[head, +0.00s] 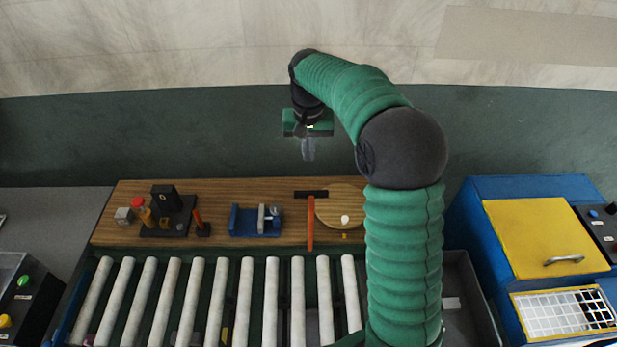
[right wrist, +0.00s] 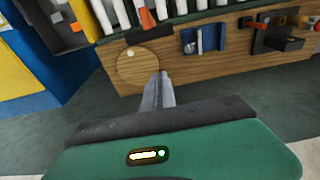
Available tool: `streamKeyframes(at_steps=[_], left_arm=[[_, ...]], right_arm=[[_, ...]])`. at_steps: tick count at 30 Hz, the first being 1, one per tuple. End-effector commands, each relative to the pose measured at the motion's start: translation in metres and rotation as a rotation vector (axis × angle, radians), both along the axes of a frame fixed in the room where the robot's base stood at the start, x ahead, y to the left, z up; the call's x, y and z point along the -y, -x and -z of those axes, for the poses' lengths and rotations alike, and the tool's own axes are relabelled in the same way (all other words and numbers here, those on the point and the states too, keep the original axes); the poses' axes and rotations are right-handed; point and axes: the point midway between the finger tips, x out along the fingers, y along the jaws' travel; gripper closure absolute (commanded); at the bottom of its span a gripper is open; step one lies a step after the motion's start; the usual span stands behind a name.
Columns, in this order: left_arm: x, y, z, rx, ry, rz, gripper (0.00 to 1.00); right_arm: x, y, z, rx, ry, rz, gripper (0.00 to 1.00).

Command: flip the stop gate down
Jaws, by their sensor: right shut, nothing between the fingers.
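I cannot make out a stop gate for certain in either view. The roller conveyor (head: 220,300) runs along the near side of a wooden bench; my right arm covers part of its right end. My right gripper (head: 308,150) is shut and empty, out over the dark green floor beyond the bench's far edge. In the right wrist view its fingers (right wrist: 158,88) are together and point towards the bench, apart from everything on it. My left gripper is not in view.
The wooden bench (head: 215,190) carries a hammer with an orange handle (head: 310,225), a round wooden board (head: 335,205), a blue vise (head: 257,221) and a black fixture (head: 168,215). A blue and yellow machine (head: 540,235) stands at the right. The floor around the gripper is clear.

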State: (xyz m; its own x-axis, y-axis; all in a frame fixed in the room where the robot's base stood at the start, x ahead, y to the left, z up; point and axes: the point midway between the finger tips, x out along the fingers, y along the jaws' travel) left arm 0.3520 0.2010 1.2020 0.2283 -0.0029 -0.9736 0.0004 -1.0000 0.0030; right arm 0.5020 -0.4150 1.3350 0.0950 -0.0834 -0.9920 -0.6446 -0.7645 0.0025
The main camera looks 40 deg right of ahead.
Motion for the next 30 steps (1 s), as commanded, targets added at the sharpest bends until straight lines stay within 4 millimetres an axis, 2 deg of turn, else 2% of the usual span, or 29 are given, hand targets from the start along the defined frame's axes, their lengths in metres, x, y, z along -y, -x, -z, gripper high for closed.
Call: streamKeyframes(at_steps=[1,8,12,16,30], left_arm=[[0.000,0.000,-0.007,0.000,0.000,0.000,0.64],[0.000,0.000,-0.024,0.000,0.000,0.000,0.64],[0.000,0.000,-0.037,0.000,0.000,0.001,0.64],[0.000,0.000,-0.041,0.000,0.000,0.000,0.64],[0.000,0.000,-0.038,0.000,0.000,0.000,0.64]], right_arm=[[0.001,0.000,0.008,-0.005,-0.003,0.000,1.00],[0.005,-0.004,0.058,-0.004,-0.003,0.000,1.00],[-0.010,0.013,0.064,-0.002,0.000,-0.002,1.00],[-0.019,0.022,0.070,-0.001,0.001,0.000,1.00],[-0.018,0.023,0.075,0.004,0.003,0.000,1.00]])
